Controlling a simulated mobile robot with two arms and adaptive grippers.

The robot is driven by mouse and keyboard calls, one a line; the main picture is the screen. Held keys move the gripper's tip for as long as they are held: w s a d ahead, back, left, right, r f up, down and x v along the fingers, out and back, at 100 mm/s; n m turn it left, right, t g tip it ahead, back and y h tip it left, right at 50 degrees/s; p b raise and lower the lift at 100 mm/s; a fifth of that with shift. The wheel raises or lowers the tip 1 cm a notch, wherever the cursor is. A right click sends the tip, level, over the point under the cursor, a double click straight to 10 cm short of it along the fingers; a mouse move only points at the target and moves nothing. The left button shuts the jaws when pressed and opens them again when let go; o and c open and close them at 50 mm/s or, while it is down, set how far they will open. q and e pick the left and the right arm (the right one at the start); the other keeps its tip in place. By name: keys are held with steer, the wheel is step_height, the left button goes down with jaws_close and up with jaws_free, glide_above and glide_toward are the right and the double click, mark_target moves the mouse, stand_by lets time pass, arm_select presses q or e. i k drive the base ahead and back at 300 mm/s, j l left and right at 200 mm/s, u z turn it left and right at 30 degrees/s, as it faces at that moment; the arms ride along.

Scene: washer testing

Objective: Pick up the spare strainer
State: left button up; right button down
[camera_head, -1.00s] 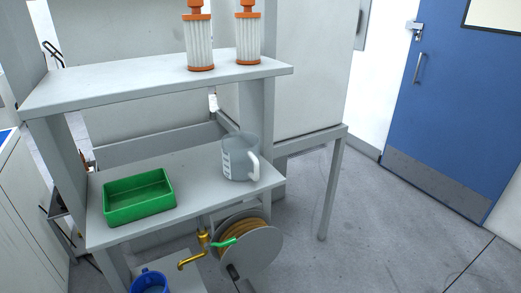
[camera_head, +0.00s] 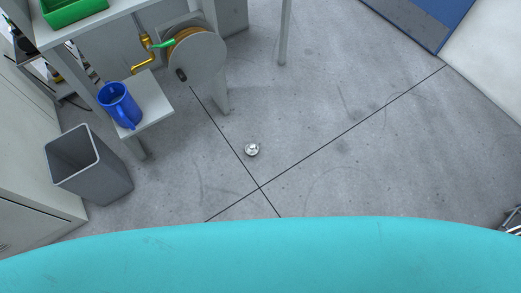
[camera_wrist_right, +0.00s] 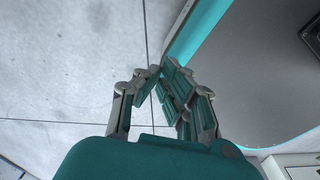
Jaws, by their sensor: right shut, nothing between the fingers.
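A small round silver piece (camera_head: 252,149), which looks like the strainer, lies on the grey floor in the middle of the head view, close to where the floor joints cross. My right gripper (camera_wrist_right: 156,71) shows in the right wrist view, shut with its fingertips together and nothing between them. Bare floor shows past its fingers, and the silver piece is not visible in that view. My left gripper is not in view.
A shelf stand at upper left holds a green tray (camera_head: 73,10), a hose reel (camera_head: 197,58) and a blue jug (camera_head: 118,104). A grey bin (camera_head: 90,168) stands beside it. Floor around the silver piece is clear. My turquoise body fills the bottom.

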mark_target(252, 149)
steer(key=i+l+u, duration=0.25)
steer(key=i+l, duration=0.45)
steer(key=i, duration=0.05)
